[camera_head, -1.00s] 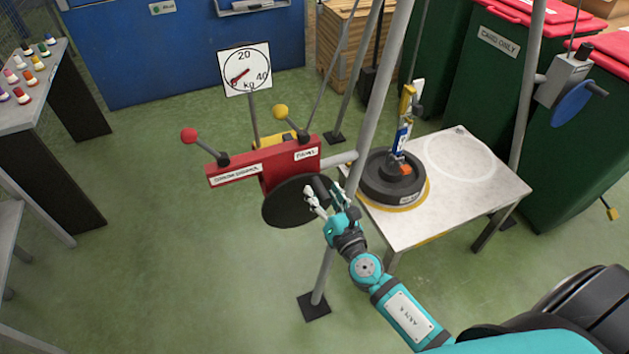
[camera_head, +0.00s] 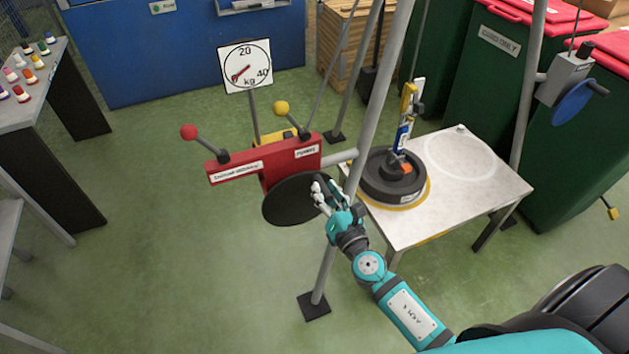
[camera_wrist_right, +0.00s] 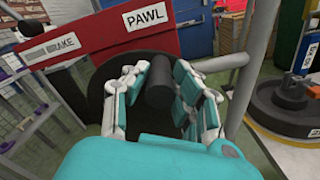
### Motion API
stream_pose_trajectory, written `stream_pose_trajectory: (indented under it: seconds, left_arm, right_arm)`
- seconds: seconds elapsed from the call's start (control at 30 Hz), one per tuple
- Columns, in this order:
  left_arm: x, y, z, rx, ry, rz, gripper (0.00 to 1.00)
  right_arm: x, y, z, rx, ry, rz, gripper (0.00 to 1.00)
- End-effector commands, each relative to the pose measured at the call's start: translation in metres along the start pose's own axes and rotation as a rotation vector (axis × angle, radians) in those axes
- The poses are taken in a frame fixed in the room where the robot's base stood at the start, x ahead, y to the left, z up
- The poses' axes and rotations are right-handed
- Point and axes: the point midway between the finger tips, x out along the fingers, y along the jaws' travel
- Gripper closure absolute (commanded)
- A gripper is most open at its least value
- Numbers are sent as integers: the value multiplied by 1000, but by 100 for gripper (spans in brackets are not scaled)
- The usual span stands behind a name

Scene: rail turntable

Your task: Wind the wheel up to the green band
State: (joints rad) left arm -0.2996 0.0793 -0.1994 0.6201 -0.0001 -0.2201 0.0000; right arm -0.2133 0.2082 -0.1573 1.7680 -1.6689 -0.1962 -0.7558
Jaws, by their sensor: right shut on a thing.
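My right gripper (camera_head: 325,197) is shut on the dark crank handle (camera_wrist_right: 160,84) of the black winch disc (camera_head: 292,203). In the right wrist view its fingers (camera_wrist_right: 157,92) sit on both sides of the handle. The red winch housing (camera_head: 280,160) carries a brake lever with a red knob (camera_head: 189,132) and a pawl lever with a yellow knob (camera_head: 281,108). A thick dark wheel (camera_head: 375,185) rests flat on the white table, with hanging yellow and blue tackle (camera_head: 404,125) above its orange hub. No green band can be made out. My left gripper is out of view.
A kg dial (camera_head: 245,67) stands behind the winch, its red needle pointing lower left. Grey frame poles (camera_head: 375,100) rise between winch and white table (camera_head: 480,200). A blue-disc winch (camera_head: 574,102) is at right. The green floor at front left is clear.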

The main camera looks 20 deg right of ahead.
Motion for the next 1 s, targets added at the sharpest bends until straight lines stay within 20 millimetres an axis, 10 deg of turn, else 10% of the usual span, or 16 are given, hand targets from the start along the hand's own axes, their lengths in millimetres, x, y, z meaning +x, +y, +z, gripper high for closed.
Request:
stream_pose_trajectory:
  seconds: [1.0]
  left_arm:
    - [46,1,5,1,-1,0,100]
  right_arm:
    - [-3,-45,-16,398,4,-18,100]
